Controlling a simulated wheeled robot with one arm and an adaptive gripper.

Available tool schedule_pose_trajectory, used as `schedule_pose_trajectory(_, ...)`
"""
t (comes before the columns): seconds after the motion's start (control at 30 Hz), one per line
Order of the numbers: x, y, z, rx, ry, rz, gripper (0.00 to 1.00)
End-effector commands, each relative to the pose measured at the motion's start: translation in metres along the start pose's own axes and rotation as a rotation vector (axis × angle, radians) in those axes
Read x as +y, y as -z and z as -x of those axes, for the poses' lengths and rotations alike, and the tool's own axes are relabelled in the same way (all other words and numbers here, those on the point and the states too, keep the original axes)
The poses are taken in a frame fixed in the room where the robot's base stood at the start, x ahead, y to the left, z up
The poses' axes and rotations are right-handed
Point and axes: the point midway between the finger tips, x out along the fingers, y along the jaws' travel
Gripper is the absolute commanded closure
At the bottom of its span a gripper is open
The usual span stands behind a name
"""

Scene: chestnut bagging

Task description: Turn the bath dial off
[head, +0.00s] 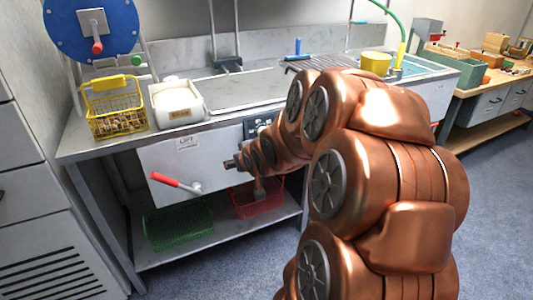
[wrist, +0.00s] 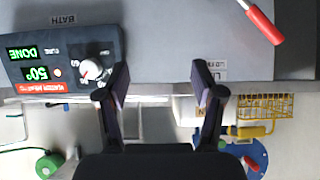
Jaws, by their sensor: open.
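In the wrist view, which shows the scene upside down, the bath dial (wrist: 91,69) is a small white knob with a red mark on a dark control panel (wrist: 50,46). Green displays beside it read DONE and 50°, and a BATH label is on the steel front. My gripper (wrist: 162,80) is open and empty. Its fingers lie to one side of the dial, the nearer one close to it in the picture; I see no contact. In the head view the panel (head: 258,122) is partly hidden by my arm, and my gripper (head: 233,163) is small before the steel front.
A lever with a red handle (head: 170,182) sticks out of the steel front. Green (head: 180,226) and red (head: 258,198) crates sit on the shelf below. Floor to the right is clear.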

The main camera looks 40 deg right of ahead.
Motion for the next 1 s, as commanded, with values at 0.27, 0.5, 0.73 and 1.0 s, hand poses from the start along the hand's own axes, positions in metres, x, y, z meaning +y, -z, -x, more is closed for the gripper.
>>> schedule_pose_trajectory(0.27, 0.084, -0.002, -0.06, 0.372, -0.02, -0.106, 0.32)
schedule_pose_trajectory(0.5, 0.131, 0.003, -0.06, 0.598, -0.031, -0.158, 0.32)
schedule_pose_trajectory(0.73, 0.142, 0.009, -0.06, 0.657, -0.031, -0.169, 0.32)
schedule_pose_trajectory(1.0, 0.143, 0.027, -0.085, 0.655, -0.029, -0.167, 0.32)
